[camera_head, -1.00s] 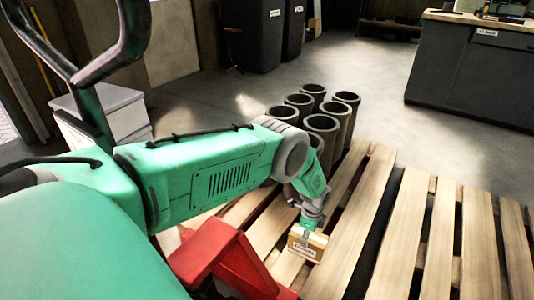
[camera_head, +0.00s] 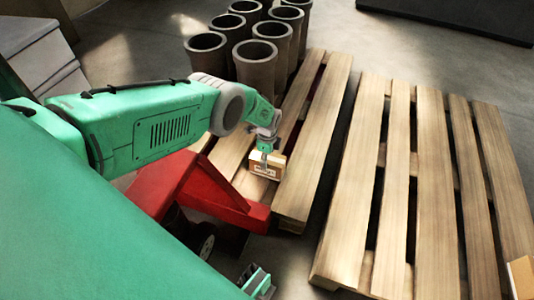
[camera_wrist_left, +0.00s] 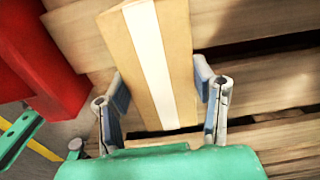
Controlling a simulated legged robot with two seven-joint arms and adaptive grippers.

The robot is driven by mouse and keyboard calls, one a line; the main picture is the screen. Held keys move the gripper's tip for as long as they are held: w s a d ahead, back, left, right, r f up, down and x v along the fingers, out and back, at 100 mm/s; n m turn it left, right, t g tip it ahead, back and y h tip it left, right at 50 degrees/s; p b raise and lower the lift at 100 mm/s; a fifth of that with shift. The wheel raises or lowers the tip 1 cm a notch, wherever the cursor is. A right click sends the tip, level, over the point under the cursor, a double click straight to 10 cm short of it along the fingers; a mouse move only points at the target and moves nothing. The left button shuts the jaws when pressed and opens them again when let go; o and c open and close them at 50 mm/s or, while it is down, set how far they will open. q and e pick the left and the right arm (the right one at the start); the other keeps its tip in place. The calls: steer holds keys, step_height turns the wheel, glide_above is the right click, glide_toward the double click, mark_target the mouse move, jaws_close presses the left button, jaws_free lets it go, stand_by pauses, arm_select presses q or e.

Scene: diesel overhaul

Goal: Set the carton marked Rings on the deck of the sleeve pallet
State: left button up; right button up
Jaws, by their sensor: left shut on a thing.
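The carton (camera_head: 267,165) is a small tan box with a white label on its side, too small to read surely. My left gripper (camera_head: 269,149) is shut on it from above. In the left wrist view the carton (camera_wrist_left: 157,50), with a pale strip along it, lies between the two fingers. The carton is over the near left slats of the sleeve pallet (camera_head: 318,130). I cannot tell whether it touches the deck. Dark open sleeves (camera_head: 254,66) stand on the far part of this pallet.
A red pallet-truck part (camera_head: 205,185) lies close left of the carton. The slats right of the held carton are clear.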

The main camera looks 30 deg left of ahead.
arm_select(q)
steer(key=shift+s+d, duration=0.1)
steer(key=shift+d, duration=0.15)
steer(key=o, duration=1.5)
steer(key=shift+d, duration=0.2)
steer(key=shift+d+r, duration=0.2)
steer(key=shift+a+r, duration=0.1)
steer(key=shift+a, duration=0.15)
steer(key=r+p, duration=0.3)
steer(key=r, duration=0.1)
steer(key=shift+a, duration=0.2)
steer(key=shift+d+r+p, duration=0.15)
steer(key=shift+r+p, duration=1.9)
steer(key=shift+r, duration=1.7)
arm_select(e)
step_height(320, 180, up, 7)
steer(key=shift+d, duration=0.3)
